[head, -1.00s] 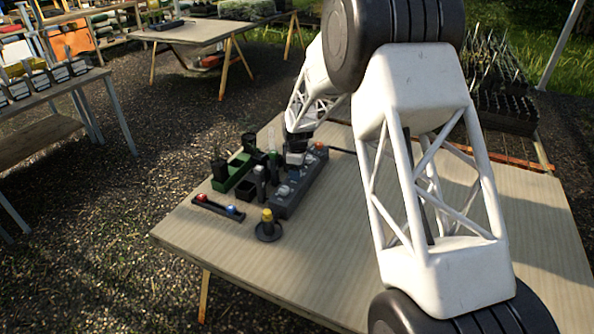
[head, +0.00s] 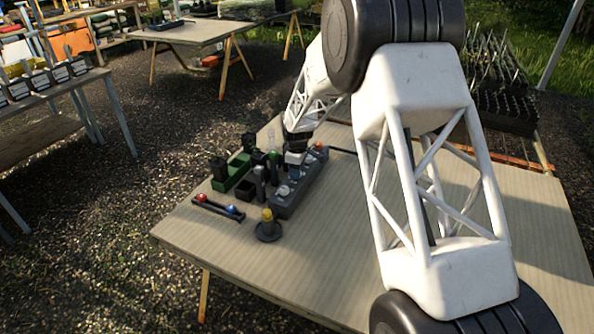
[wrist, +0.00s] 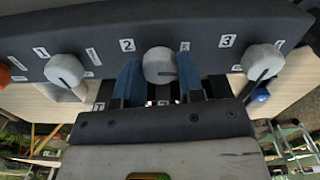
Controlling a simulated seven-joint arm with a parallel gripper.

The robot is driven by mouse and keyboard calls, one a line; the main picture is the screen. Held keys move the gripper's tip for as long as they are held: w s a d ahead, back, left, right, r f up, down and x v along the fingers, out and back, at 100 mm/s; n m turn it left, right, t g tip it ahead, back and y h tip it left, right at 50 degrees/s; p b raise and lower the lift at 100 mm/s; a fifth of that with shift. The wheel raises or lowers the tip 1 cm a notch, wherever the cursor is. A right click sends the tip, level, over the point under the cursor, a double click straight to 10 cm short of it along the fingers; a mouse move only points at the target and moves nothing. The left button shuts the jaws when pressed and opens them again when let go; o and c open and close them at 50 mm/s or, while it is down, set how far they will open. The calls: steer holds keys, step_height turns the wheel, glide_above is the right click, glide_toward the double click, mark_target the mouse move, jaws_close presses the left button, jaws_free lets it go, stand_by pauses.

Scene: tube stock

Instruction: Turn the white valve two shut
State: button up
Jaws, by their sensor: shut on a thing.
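The white valve two (wrist: 158,62) is a round knob on a dark grey bar (wrist: 205,18), beside the label "2". In the head view the bar (head: 283,208) lies on the table, and my gripper there is small and partly hidden.
An orange knob (wrist: 4,75) is at the bar's left end in the wrist view. The table's front (head: 330,270) is clear.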

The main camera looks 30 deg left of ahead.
steer(key=m, duration=0.8)
steer(key=shift+m, duration=0.4)
steer(key=m, duration=0.3)
steer(key=shift+m, duration=0.4)
steer(key=shift+w+m, duration=0.1)
steer(key=shift+m, duration=2.2)
steer(key=o, duration=0.9)
steer(key=shift+r, duration=0.1)
steer(key=shift+r, duration=3.8)
